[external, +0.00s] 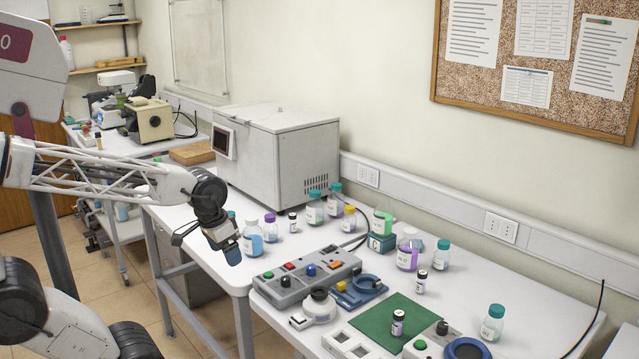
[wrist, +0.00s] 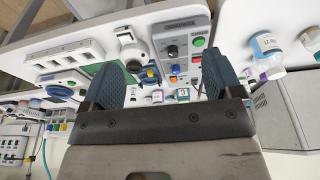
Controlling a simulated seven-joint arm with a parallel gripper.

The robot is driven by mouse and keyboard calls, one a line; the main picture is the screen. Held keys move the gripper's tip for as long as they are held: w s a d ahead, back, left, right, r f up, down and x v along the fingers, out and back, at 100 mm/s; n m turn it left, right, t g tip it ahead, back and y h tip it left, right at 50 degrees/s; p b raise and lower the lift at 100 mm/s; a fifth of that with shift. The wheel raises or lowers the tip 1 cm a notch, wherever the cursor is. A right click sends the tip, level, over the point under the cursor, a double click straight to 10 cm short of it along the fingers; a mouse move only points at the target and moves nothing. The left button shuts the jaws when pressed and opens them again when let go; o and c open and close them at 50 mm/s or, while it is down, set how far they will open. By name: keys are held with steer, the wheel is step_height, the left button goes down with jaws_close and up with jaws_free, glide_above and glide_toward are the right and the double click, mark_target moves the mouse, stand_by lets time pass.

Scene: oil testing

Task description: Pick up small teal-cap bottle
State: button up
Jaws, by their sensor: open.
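Several teal-cap bottles stand on the white benches in the external view. One is near the front right (external: 492,325), a smaller one stands right of the purple-liquid bottle (external: 441,257), and two are near the grey box (external: 315,209) (external: 334,200). I cannot tell which is the task's small one.
A blue-liquid bottle (external: 252,239) stands close to my gripper. The grey control panel (external: 306,278), green mat (external: 375,325) and purple-liquid bottle (external: 407,253) occupy the bench. A large grey box (external: 277,155) blocks the back left. Bare bench shows at the right.

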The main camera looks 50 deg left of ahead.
steer(key=shift+w, duration=0.1)
steer(key=w+d+r+m, duration=0.1)
steer(key=w+d+r, duration=0.2)
steer(key=w, duration=0.5)
steer(key=w+d+r+m, duration=0.1)
steer(key=w+d+r, duration=0.1)
steer(key=w+d, duration=0.35)
steer(key=m+g, duration=0.3)
steer(key=m, duration=0.4)
glide_toward(499, 308)
steer(key=f, duration=0.5)
steer(key=shift+s+a, duration=0.2)
steer(key=shift+a, duration=0.05)
steer(key=shift+d+f, duration=0.15)
steer(key=shift+d, duration=0.1)
steer(key=shift+f, duration=0.15)
steer(key=shift+f, duration=1.15)
